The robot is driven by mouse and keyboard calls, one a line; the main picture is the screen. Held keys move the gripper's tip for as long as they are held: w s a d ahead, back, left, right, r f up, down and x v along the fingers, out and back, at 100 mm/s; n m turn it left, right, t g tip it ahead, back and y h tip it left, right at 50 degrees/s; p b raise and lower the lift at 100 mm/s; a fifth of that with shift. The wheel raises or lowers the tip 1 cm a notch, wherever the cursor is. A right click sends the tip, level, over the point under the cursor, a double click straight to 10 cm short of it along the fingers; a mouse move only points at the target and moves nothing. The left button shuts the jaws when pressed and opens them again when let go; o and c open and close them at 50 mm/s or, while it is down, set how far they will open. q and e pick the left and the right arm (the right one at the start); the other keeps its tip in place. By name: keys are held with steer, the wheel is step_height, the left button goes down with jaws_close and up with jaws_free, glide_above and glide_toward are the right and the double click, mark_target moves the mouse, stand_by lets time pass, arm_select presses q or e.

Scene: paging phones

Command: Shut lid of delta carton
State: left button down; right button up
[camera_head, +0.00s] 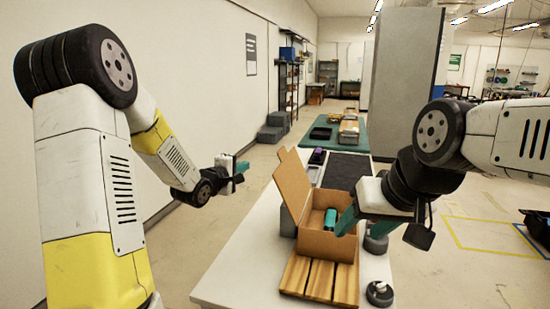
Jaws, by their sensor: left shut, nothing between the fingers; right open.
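The brown cardboard carton (325,243) stands open on the white table, at the near end. Its lid (292,185) stands up, tilted back on the left side. A teal item (330,218) shows inside the carton. No delta label is readable. My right gripper (347,222) is open, with its teal fingers at the carton's right edge; I cannot tell whether they touch it. My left gripper (243,167) is shut and empty, in the air to the left of the lid and beyond the table's left edge.
The white table (235,268) has free room left of the carton. A slatted wooden board (318,281) lies in front of the carton. Round dark items (380,293) stand on the right. A black mat (346,170) lies behind. A grey pillar (404,80) stands farther back.

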arm_select(q)
steer(key=w+d+n+t+h, duration=0.1)
steer(key=w+d+n+h, duration=0.2)
steer(key=w+d, duration=0.6)
steer(key=shift+d+n+t, duration=0.2)
steer(key=shift+n+t, duration=0.1)
steer(key=shift+n, duration=0.1)
steer(key=shift+d+r, duration=0.1)
steer(key=shift+r, duration=0.1)
